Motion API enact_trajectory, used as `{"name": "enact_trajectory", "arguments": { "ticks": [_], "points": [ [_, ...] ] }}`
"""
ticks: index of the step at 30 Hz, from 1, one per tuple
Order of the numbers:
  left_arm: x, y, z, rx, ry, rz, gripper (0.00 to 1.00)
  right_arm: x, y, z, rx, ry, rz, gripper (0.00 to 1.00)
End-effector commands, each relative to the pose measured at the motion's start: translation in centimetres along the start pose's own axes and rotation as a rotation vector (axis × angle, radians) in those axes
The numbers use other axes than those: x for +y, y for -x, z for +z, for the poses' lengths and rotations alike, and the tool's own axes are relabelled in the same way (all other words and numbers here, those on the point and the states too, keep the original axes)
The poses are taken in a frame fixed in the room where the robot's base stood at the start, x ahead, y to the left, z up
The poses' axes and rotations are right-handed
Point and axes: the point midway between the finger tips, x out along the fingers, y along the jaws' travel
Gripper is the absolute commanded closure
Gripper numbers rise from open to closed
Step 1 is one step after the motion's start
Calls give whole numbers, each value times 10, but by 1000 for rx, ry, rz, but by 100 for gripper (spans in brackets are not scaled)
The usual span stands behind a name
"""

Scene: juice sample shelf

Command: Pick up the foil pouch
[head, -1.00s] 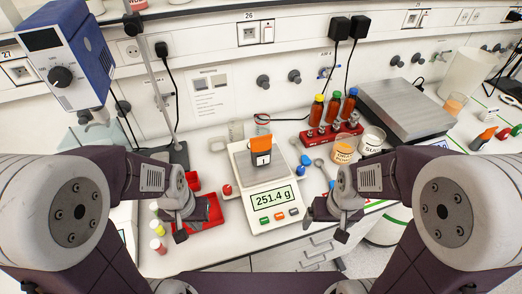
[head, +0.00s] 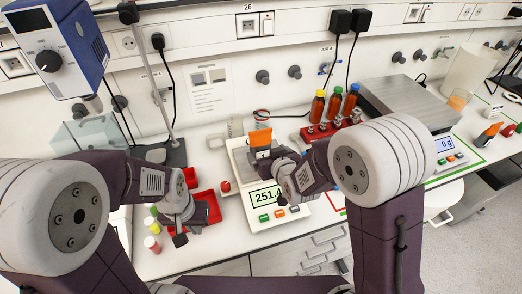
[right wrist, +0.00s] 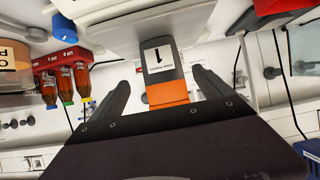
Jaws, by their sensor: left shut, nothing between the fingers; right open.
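The foil pouch (head: 261,138) is grey with an orange top band and stands on the pan of the white scale (head: 238,162). In the right wrist view the pouch (right wrist: 168,94) shows its white label with a "1". My right gripper (right wrist: 160,84) is open, with one finger on each side of the pouch in that view; contact cannot be seen. In the head view my right wrist hides the lower pouch and part of the scale display. My left gripper (head: 179,238) is shut and empty, low at the left near the red tray (head: 205,203).
A red rack (head: 312,132) with several amber bottles stands right of the scale. A large grey-topped device (head: 405,100) stands beyond it. A small red-capped item (head: 225,186) sits left of the scale. Several small vials (head: 152,243) stand at the front left.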

Motion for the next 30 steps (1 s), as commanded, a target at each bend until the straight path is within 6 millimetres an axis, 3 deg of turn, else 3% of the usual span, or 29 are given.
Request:
{"name": "enact_trajectory", "arguments": {
  "ticks": [8, 16, 24, 30],
  "points": [
    [0, 5, -1, 0, 0, 0, 100, 0, -18, -1, 0, -1, 1, 10],
    [0, 18, -2, 0, 0, 0, 100, -3, -61, -1, 0, -1, 1, 10],
    [0, 17, -2, 0, 0, 0, 100, -3, -66, 0, 1, -1, 1, 10],
    [0, 17, -2, 0, 0, 0, 100, -3, -66, 0, 1, -1, 1, 66]
  ]
}}
